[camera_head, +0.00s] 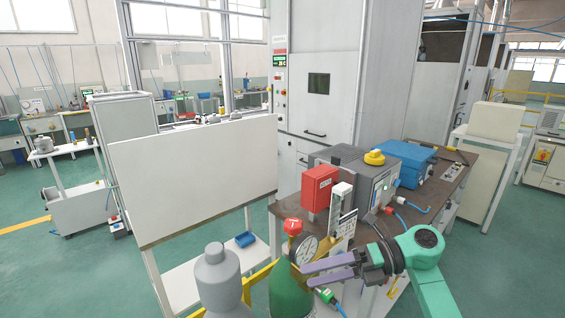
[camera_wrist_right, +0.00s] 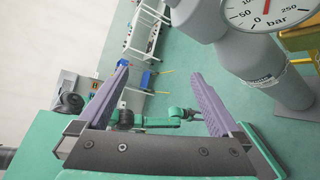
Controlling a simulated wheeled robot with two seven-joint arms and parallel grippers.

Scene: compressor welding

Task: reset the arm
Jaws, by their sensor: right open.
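My right gripper (camera_head: 306,278) reaches in from the lower right in the head view, with its purple fingers pointing left. The fingers are apart with nothing between them. In the right wrist view the same gripper (camera_wrist_right: 160,72) is open and empty. In the head view it is close to the green gas cylinder (camera_head: 284,286) with a red valve top and the round pressure gauge (camera_head: 303,249); I cannot tell whether it touches them. A green jointed arm (camera_wrist_right: 160,122) shows between the fingers in the wrist view.
A grey cylinder (camera_head: 218,276) stands left of the green one. The brown-topped workbench (camera_head: 287,208) carries a red box (camera_head: 319,188), a grey machine (camera_head: 345,168) and a blue case (camera_head: 407,160). A large white panel (camera_head: 195,178) stands left. Green floor is open at far left.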

